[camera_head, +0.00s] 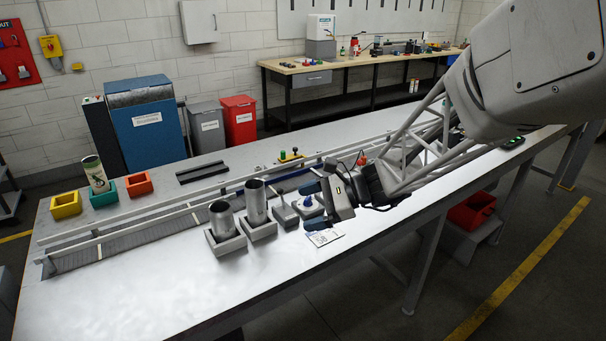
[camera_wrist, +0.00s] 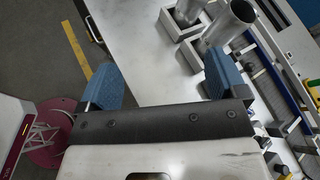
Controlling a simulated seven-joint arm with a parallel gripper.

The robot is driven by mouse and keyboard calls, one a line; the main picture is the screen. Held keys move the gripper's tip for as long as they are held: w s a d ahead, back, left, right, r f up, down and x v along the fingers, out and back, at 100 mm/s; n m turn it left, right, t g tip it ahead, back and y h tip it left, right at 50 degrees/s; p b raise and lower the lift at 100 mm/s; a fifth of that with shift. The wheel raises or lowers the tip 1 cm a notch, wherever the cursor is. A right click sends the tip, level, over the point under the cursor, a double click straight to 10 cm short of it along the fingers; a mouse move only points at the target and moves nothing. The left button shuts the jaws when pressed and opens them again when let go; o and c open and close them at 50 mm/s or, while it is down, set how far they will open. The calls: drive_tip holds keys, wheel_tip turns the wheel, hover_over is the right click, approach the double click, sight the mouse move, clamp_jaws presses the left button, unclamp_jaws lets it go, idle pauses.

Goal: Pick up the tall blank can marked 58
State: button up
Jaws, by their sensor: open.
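Two plain silver cans stand upright in grey square holders on the white table. The taller can (camera_head: 256,203) is in the right holder (camera_head: 262,232); the shorter can (camera_head: 220,218) is in the left holder (camera_head: 228,245). No number is readable on either can. A white card (camera_head: 324,237) that appears to read 58 lies on the table right of the holders. My gripper (camera_head: 311,205) is open and empty, to the right of the taller can and apart from it. In the wrist view, my gripper (camera_wrist: 160,80) has bare table between its blue fingers, and the cans (camera_wrist: 230,22) show beyond the right finger.
A railed conveyor (camera_head: 110,245) runs behind the holders. The front left table is clear.

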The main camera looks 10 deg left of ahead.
sight(255, 195)
drive_tip(key=w+a+f+m+t+y, duration=0.2)
drive_tip(key=w+a+f+m+y, duration=0.2)
drive_tip(key=w+a, duration=0.6)
wheel_tip(255, 195, down, 2)
drive_tip(key=w+m, duration=0.1)
drive_tip(key=m, duration=0.1)
drive_tip(key=shift+f+m+y, duration=0.25)
drive_tip(key=shift+m+y, duration=0.05)
drive_tip(key=shift+y, duration=0.1)
drive_tip(key=shift+a, duration=0.15)
drive_tip(key=shift+a, duration=1.2)
drive_tip(key=shift+a+f, duration=0.15)
drive_tip(key=shift+a, duration=2.45)
drive_tip(key=shift+c, duration=0.5)
drive_tip(key=c, duration=0.9)
